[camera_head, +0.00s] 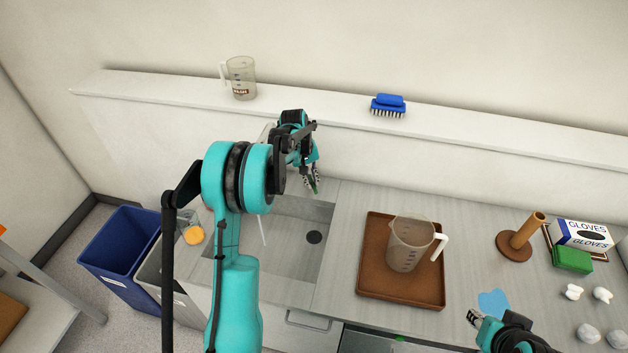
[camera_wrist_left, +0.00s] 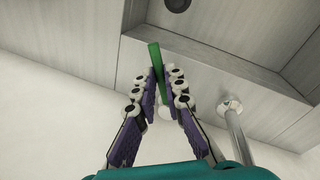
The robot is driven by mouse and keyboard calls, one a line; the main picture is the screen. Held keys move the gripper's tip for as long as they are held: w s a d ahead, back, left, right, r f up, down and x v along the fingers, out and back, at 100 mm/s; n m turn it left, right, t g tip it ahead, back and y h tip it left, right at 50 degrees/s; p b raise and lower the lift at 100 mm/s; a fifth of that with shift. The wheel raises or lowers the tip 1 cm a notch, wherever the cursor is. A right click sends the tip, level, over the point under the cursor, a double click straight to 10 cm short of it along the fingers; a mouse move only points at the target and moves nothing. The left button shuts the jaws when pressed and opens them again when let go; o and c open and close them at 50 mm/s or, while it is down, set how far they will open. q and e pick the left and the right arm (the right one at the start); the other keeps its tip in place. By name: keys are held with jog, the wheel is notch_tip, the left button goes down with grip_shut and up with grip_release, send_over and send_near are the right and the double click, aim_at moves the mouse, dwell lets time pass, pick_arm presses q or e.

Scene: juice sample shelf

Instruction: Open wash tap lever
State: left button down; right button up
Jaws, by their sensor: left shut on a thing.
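The green tap lever (camera_wrist_left: 156,62) sticks out between the fingertips of my left gripper (camera_wrist_left: 161,90) in the left wrist view. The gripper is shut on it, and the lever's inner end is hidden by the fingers. In the head view my left gripper (camera_head: 313,181) is at the back edge of the sink (camera_head: 285,262), mostly hidden by its own arm. A metal pipe (camera_wrist_left: 233,128) stands beside the gripper in the wrist view. My right gripper (camera_head: 474,318) is low at the right of the counter, and its jaws are unclear.
A brown tray (camera_head: 372,285) with a clear jug (camera_head: 407,245) stands right of the sink. A jug (camera_head: 242,78) and blue brush (camera_head: 388,105) sit on the ledge. A wooden peg stand (camera_head: 514,247), glove box (camera_head: 584,235) and green sponge (camera_head: 572,259) are at right. Bins stand left.

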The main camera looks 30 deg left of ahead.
pick_arm(q)
jog(key=shift+a, duration=0.1)
dwell(0.5)
jog(key=c, duration=1.6)
grip_release()
jog(key=shift+r, duration=0.1)
jog(key=r, duration=0.4)
jog(key=s+a+r, duration=0.1)
jog(key=r, duration=0.6)
jog(key=shift+s+a+r, duration=0.3)
jog(key=shift+a+r, duration=0.05)
jog(key=shift+a, duration=0.05)
jog(key=shift+d, duration=0.1)
